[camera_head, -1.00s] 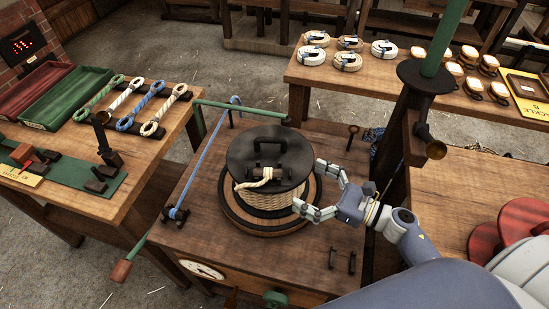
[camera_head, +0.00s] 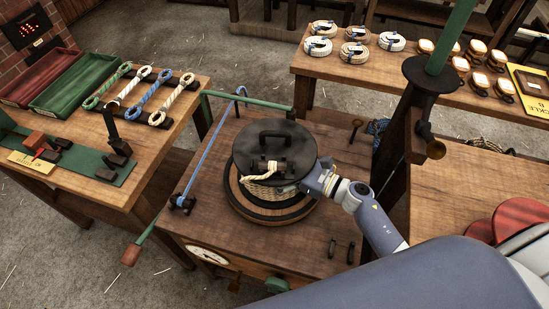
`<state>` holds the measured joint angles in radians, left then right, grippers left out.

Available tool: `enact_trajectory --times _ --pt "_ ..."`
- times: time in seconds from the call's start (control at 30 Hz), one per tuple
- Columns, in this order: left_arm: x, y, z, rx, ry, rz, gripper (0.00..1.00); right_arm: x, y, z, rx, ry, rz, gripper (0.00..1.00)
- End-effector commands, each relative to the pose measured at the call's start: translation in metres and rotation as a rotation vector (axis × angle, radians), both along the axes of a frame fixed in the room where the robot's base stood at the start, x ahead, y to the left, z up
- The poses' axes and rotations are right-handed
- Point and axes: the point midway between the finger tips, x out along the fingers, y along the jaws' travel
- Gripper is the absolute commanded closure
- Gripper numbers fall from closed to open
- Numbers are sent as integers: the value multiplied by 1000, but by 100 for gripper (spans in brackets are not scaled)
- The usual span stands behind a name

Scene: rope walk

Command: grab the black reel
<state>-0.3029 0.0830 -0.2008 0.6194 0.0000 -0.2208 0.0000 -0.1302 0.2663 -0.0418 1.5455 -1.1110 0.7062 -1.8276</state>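The black reel (camera_head: 274,143) has a black top disc with a bar handle and pale rope wound below it. A rope end is tied at the disc's front. It sits on a round wooden turntable (camera_head: 268,219) with a dark rim, on the middle bench. My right gripper (camera_head: 316,174) is at the right side of the reel, close against it. Its fingertips are hidden at the edge of the disc and the rope, so its grip does not show. My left gripper is not in view.
A blue rod (camera_head: 209,146) and a green bar (camera_head: 246,103) flank the reel. A dark post (camera_head: 404,125) stands close on the right. The left table holds trays (camera_head: 74,83) and rope loops (camera_head: 154,98). Rope coils (camera_head: 356,53) lie on the back table.

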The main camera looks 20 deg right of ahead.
Motion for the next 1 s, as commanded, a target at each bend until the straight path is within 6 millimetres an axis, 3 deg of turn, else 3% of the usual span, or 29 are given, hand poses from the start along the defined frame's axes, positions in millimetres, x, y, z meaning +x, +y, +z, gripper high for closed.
enact_trajectory --times 0.27,0.6,0.67,1.0 --pt "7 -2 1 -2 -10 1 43 3 3 -1 -1 1 1 0" --pt "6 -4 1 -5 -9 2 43 3 3 -1 -1 1 1 75" --pt "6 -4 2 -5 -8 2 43 4 3 4 4 -8 2 85" --pt "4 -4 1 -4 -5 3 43 4 3 7 4 -7 2 85"
